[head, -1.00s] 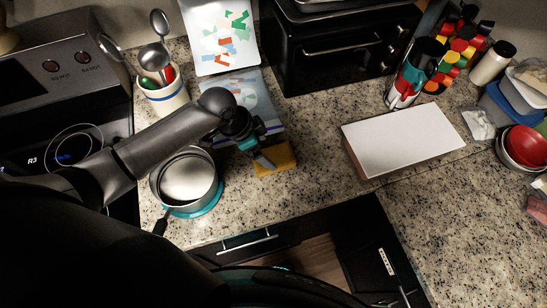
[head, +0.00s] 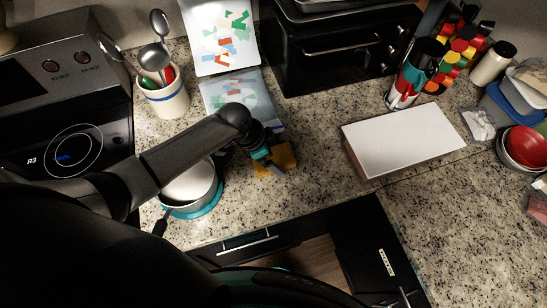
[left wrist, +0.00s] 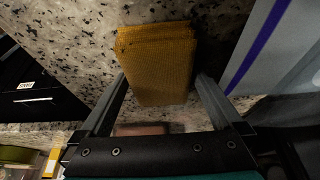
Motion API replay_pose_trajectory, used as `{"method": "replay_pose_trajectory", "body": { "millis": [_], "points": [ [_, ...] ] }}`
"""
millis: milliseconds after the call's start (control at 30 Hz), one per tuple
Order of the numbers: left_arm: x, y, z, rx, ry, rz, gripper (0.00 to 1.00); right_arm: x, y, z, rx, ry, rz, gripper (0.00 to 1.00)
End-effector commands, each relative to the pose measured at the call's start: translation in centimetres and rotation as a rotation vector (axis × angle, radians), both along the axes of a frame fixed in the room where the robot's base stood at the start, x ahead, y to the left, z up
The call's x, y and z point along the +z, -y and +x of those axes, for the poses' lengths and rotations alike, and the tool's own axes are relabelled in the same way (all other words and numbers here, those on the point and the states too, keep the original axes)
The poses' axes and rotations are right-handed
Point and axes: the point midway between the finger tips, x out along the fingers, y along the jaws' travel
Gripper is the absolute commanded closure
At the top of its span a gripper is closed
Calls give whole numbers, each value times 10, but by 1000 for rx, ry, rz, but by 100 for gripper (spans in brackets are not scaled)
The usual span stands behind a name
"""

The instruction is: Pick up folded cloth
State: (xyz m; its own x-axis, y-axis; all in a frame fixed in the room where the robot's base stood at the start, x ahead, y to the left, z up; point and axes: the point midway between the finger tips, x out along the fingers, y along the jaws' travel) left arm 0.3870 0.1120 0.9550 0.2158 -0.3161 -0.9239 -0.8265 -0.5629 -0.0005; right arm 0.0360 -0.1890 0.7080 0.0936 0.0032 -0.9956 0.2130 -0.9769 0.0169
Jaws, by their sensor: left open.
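The folded cloth (head: 286,154) is mustard yellow and lies on the speckled counter, right of the pot. In the left wrist view the cloth (left wrist: 157,62) shows as a thick stack of layers, lying between the two fingers. My left gripper (head: 272,167) is over the cloth and hides part of it in the head view. In the left wrist view my left gripper (left wrist: 160,95) is open, with one finger on each side of the cloth and small gaps visible. Whether the fingers touch the counter cannot be told. My right gripper is not in view.
A pot (head: 187,186) on a teal mat (head: 208,206) stands just left of the cloth. An open booklet (head: 243,95) lies behind it. A white-topped box (head: 403,139) is to the right. An open drawer (head: 310,258) is below the counter's front edge.

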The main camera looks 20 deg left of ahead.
Motion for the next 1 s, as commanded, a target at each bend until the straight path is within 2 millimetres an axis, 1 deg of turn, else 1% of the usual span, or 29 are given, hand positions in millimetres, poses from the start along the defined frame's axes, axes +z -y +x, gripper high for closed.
{"method": "replay_pose_trajectory", "body": {
  "millis": [267,300,800,900,1000],
  "points": [
    [-4,0,0,0,-1,1,0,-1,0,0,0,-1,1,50],
    [-4,0,0,0,0,0,2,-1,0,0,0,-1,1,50],
    [-4,0,0,0,0,0,58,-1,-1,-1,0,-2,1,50],
    [-3,0,0,0,0,0,68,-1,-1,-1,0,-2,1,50],
    [-3,0,0,0,0,0,69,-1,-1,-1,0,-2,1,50]
  ]
}}
